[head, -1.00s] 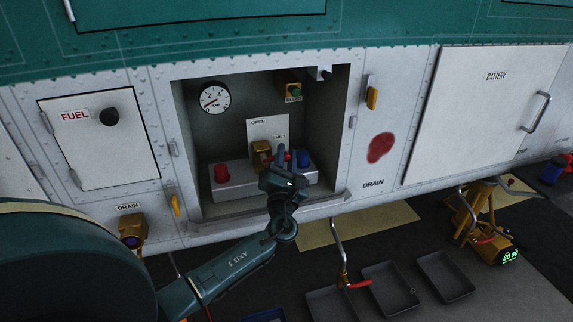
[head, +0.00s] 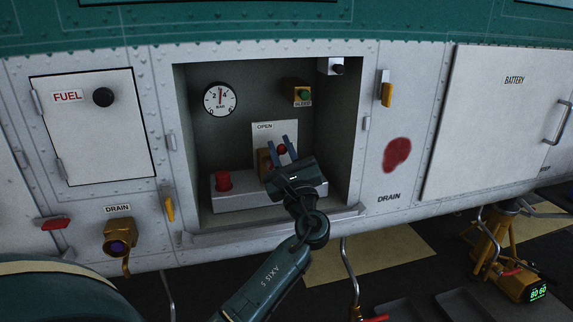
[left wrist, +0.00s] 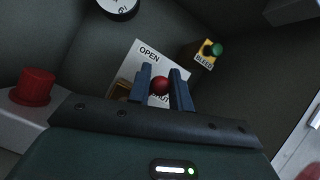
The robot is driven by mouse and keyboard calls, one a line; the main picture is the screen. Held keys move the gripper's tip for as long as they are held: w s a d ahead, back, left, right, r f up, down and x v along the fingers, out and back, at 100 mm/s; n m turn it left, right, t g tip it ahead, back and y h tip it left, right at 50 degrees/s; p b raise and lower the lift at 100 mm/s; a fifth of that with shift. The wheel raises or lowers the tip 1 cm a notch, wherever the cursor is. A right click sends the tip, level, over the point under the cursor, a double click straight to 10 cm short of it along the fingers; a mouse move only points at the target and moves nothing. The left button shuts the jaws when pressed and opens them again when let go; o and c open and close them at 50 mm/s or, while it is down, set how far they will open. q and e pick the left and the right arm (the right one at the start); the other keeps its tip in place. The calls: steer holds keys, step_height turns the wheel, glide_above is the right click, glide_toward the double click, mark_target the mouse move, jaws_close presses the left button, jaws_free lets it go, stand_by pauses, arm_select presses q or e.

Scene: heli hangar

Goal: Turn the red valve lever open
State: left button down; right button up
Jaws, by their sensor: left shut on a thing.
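The red valve lever shows as a round red knob (head: 282,149) in the open bay, beside its brass valve body (head: 264,158). My left gripper (head: 284,146) is shut on the lever, with one blue finger on each side of the knob. In the left wrist view the red knob (left wrist: 160,86) sits between the fingertips (left wrist: 162,84). The white plate (head: 262,127) behind it reads OPEN at the top; its SHUT word is partly covered by the fingers. The lever's shaft is mostly hidden. My right gripper is not in view.
The pressure gauge (head: 220,99) has its needle near the top of the dial. A red knob (head: 223,181) stands left of the valve, and a green bleed button (head: 304,95) is above right. The bay's side walls and lower sill (head: 270,228) surround my gripper.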

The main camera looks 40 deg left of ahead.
arm_select(q)
steer(key=n+g, duration=0.1)
steer(key=n, duration=0.1)
steer(key=n+g+b, duration=0.1)
steer(key=n, duration=0.1)
steer(key=s+a+n+g+y+b, duration=0.1)
steer(key=n, duration=0.1)
steer(key=shift+s+a+n+g+b, duration=0.25)
steer(key=shift+n+g+b, duration=0.35)
steer(key=shift+n, duration=0.4)
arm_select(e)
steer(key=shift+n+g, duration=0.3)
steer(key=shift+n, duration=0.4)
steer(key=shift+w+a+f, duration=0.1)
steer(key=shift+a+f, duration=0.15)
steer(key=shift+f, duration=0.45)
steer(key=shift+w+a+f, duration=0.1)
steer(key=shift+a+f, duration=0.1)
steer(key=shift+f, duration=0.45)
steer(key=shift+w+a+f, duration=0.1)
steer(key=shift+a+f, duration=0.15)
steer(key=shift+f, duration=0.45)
arm_select(q)
steer(key=shift+r+g, duration=0.1)
steer(key=shift+g, duration=0.2)
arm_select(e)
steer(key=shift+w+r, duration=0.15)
